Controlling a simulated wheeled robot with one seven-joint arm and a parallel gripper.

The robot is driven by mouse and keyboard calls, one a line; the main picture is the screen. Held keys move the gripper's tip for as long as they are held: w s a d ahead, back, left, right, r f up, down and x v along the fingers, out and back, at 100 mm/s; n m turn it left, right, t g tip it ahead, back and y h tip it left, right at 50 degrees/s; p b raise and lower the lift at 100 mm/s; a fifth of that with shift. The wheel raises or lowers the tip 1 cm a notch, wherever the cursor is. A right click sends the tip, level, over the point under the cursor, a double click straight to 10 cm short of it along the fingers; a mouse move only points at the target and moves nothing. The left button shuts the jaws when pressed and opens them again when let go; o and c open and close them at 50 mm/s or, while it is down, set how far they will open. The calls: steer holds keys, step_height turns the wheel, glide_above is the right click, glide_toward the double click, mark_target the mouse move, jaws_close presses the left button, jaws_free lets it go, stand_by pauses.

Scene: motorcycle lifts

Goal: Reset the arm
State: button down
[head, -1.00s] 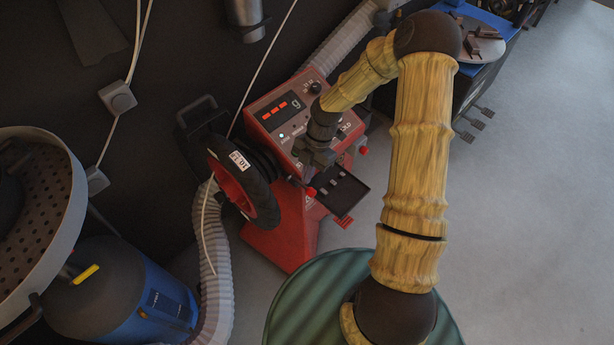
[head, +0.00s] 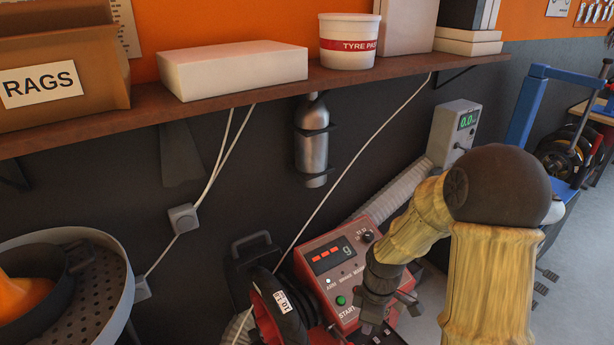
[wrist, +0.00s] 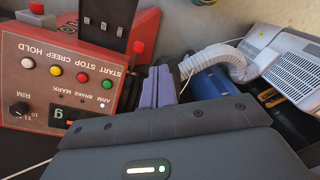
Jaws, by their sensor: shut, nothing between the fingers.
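My arm, with yellow-brown ribbed links and dark joints, reaches in from the lower right in the head view, its elbow high and bent. My gripper (head: 376,318) points down in front of the red machine (head: 340,262), by the lower right of its control panel. In the wrist view, the fingers of my gripper (wrist: 160,78) are together with nothing between them. The panel (wrist: 62,85) appears upside down to their left, with HOLD, CREEP, STOP and START buttons. I cannot tell the exact gap between gripper and machine.
A tyre (head: 282,308) with a white tag is mounted at the machine's left. A shelf (head: 240,98) crosses above, carrying a white box (head: 233,70) and a tub (head: 348,42). A perforated bowl (head: 100,275) stands at left. Open floor (head: 585,280) lies right.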

steer(key=s+d+r+m+t, duration=0.1)
steer(key=s+r+m+t, duration=0.2)
steer(key=s+r+m, duration=0.4)
step_height(320, 180, up, 3)
steer(key=m, duration=0.7)
steer(key=shift+s+d+f+h, duration=0.2)
steer(key=shift+s+d+h, duration=0.1)
steer(key=shift+s+d, duration=0.05)
steer(key=shift+a, duration=0.1)
steer(key=shift+s, duration=0.1)
